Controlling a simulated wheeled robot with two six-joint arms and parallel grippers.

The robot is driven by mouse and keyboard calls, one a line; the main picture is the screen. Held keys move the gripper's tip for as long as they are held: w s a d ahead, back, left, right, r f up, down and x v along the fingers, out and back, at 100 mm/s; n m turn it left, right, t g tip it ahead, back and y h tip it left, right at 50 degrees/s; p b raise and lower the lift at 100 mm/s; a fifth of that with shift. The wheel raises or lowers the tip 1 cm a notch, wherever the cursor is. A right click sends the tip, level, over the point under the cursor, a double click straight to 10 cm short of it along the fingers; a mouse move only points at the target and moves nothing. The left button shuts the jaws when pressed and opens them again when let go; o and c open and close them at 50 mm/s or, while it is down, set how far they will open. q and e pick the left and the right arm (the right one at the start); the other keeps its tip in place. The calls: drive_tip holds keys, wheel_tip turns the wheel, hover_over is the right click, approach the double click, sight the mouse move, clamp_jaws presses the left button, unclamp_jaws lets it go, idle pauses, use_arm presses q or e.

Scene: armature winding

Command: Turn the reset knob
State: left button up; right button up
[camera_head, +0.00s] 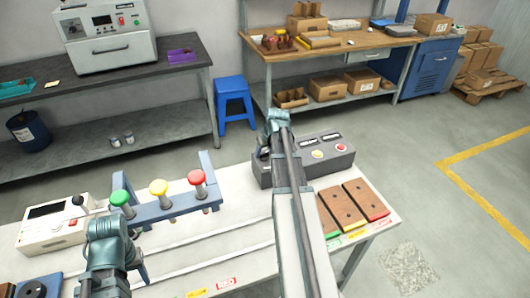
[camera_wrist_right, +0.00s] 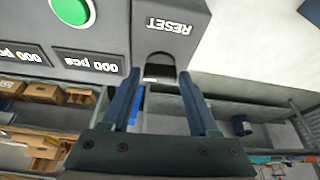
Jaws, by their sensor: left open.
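The dark grey control box (camera_head: 337,163) stands at the back of the white table in the head view, with a yellow and a red button. The reset knob (camera_wrist_right: 160,62) is a dark, rounded knob below the printed word RESET in the right wrist view. My right gripper (camera_wrist_right: 160,82) has one finger on each side of this knob, with its tips close against it. In the head view my right gripper (camera_head: 265,148) is at the box's left end, and my arm hides part of the box. My left gripper (camera_head: 110,240) is open at the lower left, its fingers hard to see.
A blue frame (camera_head: 165,207) with green, yellow and red knobs stands left of the box. A white device (camera_head: 55,228) is at the far left. Brown blocks (camera_head: 343,207) lie in front of the box. A green button (camera_wrist_right: 72,8) is near the knob.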

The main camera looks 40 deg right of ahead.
clamp_jaws()
drive_tip(key=shift+n, duration=0.4)
drive_tip(key=n+y, duration=0.1)
drive_tip(key=n, duration=0.2)
drive_tip(key=shift+w+d+y, duration=0.1)
drive_tip(key=shift+d+y, duration=0.05)
drive_tip(key=shift+y, duration=0.15)
drive_tip(key=n, duration=0.2)
drive_tip(key=n+y, duration=0.1)
drive_tip(key=n, duration=0.1)
drive_tip(key=shift+d+n+y, duration=0.15)
drive_tip(key=shift+n+y, duration=0.15)
drive_tip(key=n+g+y, duration=0.1)
drive_tip(key=n, duration=0.3)
drive_tip(key=shift+w+d, duration=0.1)
drive_tip(key=shift+w, duration=0.05)
drive_tip(key=shift+n+g+y, duration=0.5)
drive_tip(key=shift+n+g, duration=0.4)
drive_tip(key=shift+n, duration=1.3)
